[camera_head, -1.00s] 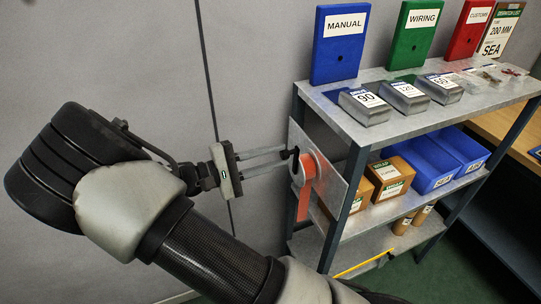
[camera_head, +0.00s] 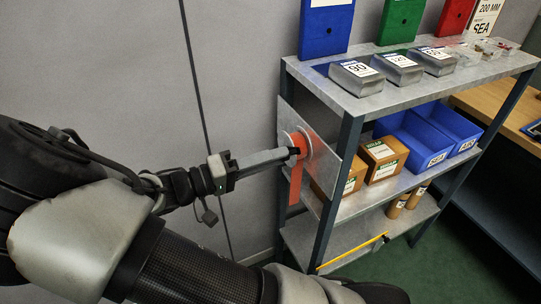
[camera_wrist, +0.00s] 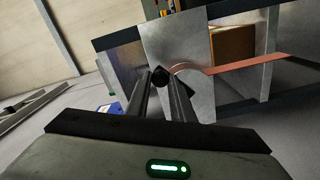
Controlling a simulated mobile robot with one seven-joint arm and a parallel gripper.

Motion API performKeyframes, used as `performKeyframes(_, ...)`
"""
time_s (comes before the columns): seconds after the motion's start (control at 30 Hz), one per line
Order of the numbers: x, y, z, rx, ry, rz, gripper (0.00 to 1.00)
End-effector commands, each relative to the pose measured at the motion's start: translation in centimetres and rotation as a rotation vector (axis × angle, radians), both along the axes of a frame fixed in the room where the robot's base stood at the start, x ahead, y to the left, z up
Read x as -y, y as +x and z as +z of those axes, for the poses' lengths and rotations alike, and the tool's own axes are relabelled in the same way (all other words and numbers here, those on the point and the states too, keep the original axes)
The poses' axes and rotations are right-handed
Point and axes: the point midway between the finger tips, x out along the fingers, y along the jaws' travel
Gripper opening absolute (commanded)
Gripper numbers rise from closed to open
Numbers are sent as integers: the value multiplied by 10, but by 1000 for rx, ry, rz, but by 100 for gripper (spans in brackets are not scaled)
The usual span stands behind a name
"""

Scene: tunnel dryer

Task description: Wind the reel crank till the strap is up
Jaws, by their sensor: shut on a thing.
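The reel (camera_head: 305,143) is mounted on a grey plate (camera_head: 327,165) at the shelf's left end. An orange strap (camera_head: 295,187) hangs below it, its lower end free of the floor. The strap also shows in the wrist view (camera_wrist: 250,65), running off to the right. My gripper (camera_head: 291,153) reaches in from the left and is shut on the dark crank knob (camera_head: 296,151) in front of the reel. In the wrist view my gripper (camera_wrist: 160,80) has its two fingers at the black knob (camera_wrist: 158,73). The fingers hide most of the crank arm.
The metal shelf (camera_head: 400,92) holds grey boxes, blue bins (camera_head: 415,140), brown cartons (camera_head: 383,158) and brown cylinders. A yellow-edged thing (camera_head: 353,254) lies low at the front. The grey wall is close behind my gripper.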

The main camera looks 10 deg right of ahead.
Motion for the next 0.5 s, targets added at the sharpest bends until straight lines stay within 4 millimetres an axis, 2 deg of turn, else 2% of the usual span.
performKeyframes(0.5, 1, -6, -8, 113, 25, -1, 0)
